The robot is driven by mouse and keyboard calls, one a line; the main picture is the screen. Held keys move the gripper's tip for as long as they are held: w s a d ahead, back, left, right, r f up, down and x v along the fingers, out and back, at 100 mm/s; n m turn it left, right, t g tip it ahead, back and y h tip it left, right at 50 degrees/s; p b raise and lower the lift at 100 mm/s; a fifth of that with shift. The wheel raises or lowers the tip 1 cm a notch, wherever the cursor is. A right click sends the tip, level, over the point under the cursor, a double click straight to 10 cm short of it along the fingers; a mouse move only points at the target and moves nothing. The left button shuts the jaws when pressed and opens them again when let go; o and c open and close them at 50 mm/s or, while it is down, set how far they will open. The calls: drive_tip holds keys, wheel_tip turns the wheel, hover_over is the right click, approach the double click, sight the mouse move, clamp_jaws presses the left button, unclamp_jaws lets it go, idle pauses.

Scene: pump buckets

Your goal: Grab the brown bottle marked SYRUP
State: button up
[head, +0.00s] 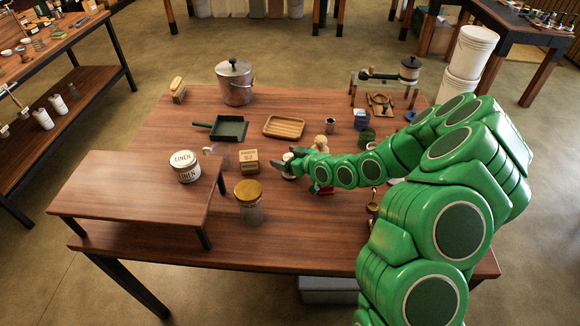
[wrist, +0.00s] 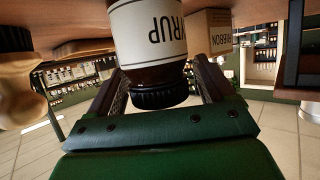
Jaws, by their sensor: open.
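The brown bottle marked SYRUP (wrist: 150,45) shows large and upside down in the wrist view, with a white label and a black ribbed cap. It is between the two fingers of my gripper (wrist: 160,68), with a finger on either side. The fingers look open around the bottle; a small gap shows by the right one, and contact on the left is hard to tell. In the head view the bottle (head: 288,160) stands on the wooden table, partly hidden by my gripper (head: 284,170).
A small labelled box (head: 248,160) stands left of the bottle, and a lidded jar (head: 249,205) nearer the front. A tray (head: 284,127) lies behind.

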drive_tip(key=shift+c, duration=0.2)
drive_tip(key=c, duration=1.2)
drive_tip(key=shift+o, duration=0.2)
drive_tip(key=shift+r, duration=5.05)
